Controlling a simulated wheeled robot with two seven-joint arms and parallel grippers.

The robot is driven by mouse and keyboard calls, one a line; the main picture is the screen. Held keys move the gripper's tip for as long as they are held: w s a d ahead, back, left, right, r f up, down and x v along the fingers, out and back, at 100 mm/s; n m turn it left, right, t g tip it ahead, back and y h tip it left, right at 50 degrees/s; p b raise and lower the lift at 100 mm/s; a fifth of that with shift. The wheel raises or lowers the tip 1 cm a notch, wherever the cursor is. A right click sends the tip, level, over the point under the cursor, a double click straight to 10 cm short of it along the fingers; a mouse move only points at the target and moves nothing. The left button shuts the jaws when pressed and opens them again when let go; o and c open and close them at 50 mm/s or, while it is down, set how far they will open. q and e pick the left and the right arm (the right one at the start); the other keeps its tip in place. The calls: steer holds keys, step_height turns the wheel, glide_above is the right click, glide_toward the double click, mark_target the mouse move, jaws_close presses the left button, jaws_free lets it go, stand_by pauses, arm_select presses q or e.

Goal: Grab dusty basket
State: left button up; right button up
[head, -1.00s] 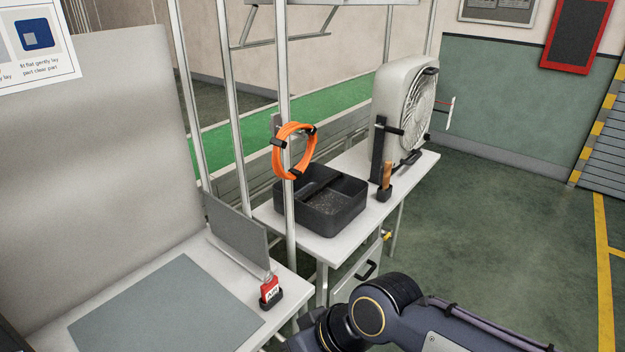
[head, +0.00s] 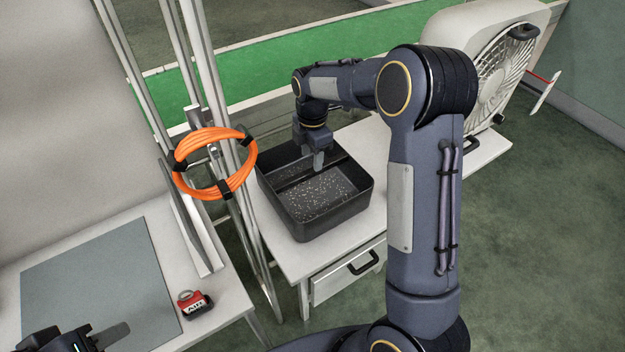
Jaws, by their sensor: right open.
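The dusty basket (head: 330,222) is a black rectangular open-topped box with pale specks over its floor and a crossbar near its far side. It stands upright on a white table. My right gripper (head: 316,161) is open, pointing down over the basket's far part near the crossbar. I cannot tell whether it touches the crossbar. My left gripper (head: 108,338) is at the bottom left, over the front of the left table, partly cut off by the frame. Its opening cannot be made out.
An orange coil (head: 178,178) hangs on the metal posts left of the basket. A fan (head: 490,85) stands to the right behind my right arm. A drawer (head: 345,275) is under the basket's table.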

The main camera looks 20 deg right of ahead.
mark_target(312, 169)
steer(key=shift+w+f, duration=0.15)
steer(key=shift+f, duration=0.3)
steer(key=f, duration=0.2)
steer(key=f+p, duration=0.1)
steer(key=f, duration=0.1)
steer(key=s+f, duration=0.1)
steer(key=f, duration=0.1)
steer(key=shift+a+f+p, duration=0.15)
steer(key=shift+p, duration=0.15)
steer(key=shift+f, duration=0.5)
jaws_close()
steer(key=shift+w+r, duration=0.1)
